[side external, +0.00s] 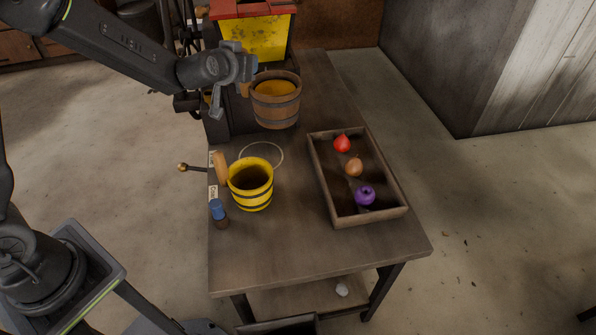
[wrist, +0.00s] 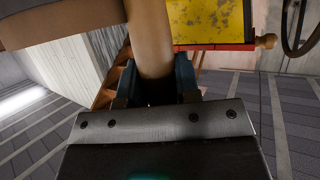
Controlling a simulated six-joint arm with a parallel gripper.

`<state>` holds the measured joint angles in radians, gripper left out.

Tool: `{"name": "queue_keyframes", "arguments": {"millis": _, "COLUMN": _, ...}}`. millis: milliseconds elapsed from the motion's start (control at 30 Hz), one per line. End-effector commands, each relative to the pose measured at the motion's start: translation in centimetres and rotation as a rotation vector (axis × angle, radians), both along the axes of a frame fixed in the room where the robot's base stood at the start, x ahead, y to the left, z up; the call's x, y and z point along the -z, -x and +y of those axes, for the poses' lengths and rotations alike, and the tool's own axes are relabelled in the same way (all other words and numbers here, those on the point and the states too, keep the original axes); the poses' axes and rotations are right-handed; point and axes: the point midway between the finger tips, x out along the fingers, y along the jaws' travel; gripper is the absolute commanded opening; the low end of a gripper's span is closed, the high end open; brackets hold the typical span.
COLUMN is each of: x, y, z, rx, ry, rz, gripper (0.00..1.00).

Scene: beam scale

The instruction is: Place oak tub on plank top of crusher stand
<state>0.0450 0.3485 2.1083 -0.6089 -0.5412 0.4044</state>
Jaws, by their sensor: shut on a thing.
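The oak tub (side external: 276,112), brown with dark hoops and an orange-yellow inside, hangs upright in the air above the plank top (side external: 300,258). My gripper (side external: 242,90) is at the tub's left side, shut on its wooden handle. In the wrist view the handle (wrist: 150,38) stands between the dark fingers of my gripper (wrist: 155,88), and part of the tub (wrist: 60,22) shows at the upper left. The yellow and red crusher (side external: 255,38) stands behind the tub, its lower part partly hidden by my gripper.
A yellow tub (side external: 251,190) with dark hoops stands on the plank top. A pale ring (side external: 277,147) is marked behind it. A wooden tray (side external: 372,219) with red, brown and purple items is at right. A small blue-topped item (side external: 218,212) stands near the left edge. The front is clear.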

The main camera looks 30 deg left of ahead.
Motion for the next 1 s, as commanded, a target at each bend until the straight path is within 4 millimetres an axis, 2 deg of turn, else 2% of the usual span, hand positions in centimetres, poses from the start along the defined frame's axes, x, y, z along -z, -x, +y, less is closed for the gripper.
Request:
{"name": "queue_keyframes", "arguments": {"millis": 33, "x": 1.2, "y": 0.6, "z": -1.8, "rx": 0.023, "ry": 0.0, "rz": 0.003, "gripper": 0.0}}
{"name": "queue_keyframes", "arguments": {"millis": 300, "x": 6.8, "y": 5.2, "z": -10.0, "rx": 0.142, "ry": -0.003, "rz": 0.002, "gripper": 0.0}}
{"name": "queue_keyframes", "arguments": {"millis": 500, "x": 9.4, "y": 8.7, "z": -14.1, "rx": 0.223, "ry": -0.003, "rz": -0.009, "gripper": 0.0}}
{"name": "queue_keyframes", "arguments": {"millis": 700, "x": 10.8, "y": 11.0, "z": -16.0, "rx": 0.27, "ry": -0.002, "rz": -0.015, "gripper": 0.0}}
{"name": "queue_keyframes", "arguments": {"millis": 800, "x": 11.4, "y": 11.4, "z": -16.4, "rx": 0.28, "ry": -0.002, "rz": -0.015, "gripper": 0.0}}
{"name": "queue_keyframes", "arguments": {"millis": 1000, "x": 14.6, "y": 11.6, "z": -16.5, "rx": 0.282, "ry": -0.003, "rz": -0.013, "gripper": 0.0}}
